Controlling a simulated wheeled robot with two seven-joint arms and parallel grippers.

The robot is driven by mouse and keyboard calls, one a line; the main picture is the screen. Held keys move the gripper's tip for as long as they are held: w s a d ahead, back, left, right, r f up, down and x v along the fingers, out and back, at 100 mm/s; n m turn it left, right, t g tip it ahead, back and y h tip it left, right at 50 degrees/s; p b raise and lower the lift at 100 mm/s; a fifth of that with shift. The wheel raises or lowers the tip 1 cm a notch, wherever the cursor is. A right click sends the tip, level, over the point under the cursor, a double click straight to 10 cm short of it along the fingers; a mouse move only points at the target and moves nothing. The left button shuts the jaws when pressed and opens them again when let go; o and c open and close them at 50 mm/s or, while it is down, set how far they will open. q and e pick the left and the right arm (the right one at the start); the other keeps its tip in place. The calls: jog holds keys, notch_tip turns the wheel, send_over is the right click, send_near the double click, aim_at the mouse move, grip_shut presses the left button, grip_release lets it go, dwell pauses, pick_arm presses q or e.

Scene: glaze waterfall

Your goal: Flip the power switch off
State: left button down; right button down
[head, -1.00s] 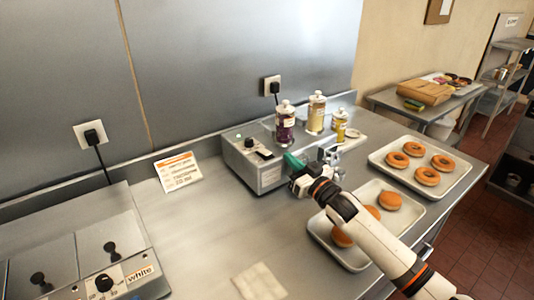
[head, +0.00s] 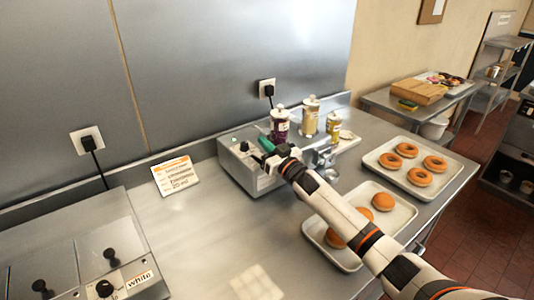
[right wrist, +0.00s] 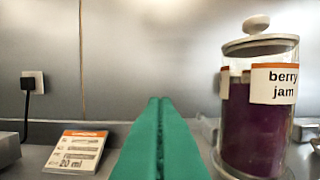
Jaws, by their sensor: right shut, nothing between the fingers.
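The metal machine box (head: 236,168) stands against the back wall, with a dark knob (head: 244,146) on its top. The black part seen beside the knob earlier, perhaps the power switch, is now mostly hidden behind my gripper. My right gripper (head: 266,144) has green fingers and is over the top of this box, just right of the knob. Its fingers (right wrist: 160,140) are together and empty in the right wrist view. I cannot tell whether they touch the box. The switch's position cannot be seen. My left gripper is not in view.
A berry jam jar (head: 280,124) stands close behind my gripper; it also shows in the right wrist view (right wrist: 252,125). Donut trays (head: 415,205) lie to the right. A small sign (head: 175,176) stands left, with clear counter before it.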

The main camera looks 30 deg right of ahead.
jog(key=f, duration=0.2)
jog(key=s+f, duration=0.1)
jog(key=f, duration=0.1)
jog(key=shift+d+p, duration=0.1)
jog(key=shift+p, duration=0.25)
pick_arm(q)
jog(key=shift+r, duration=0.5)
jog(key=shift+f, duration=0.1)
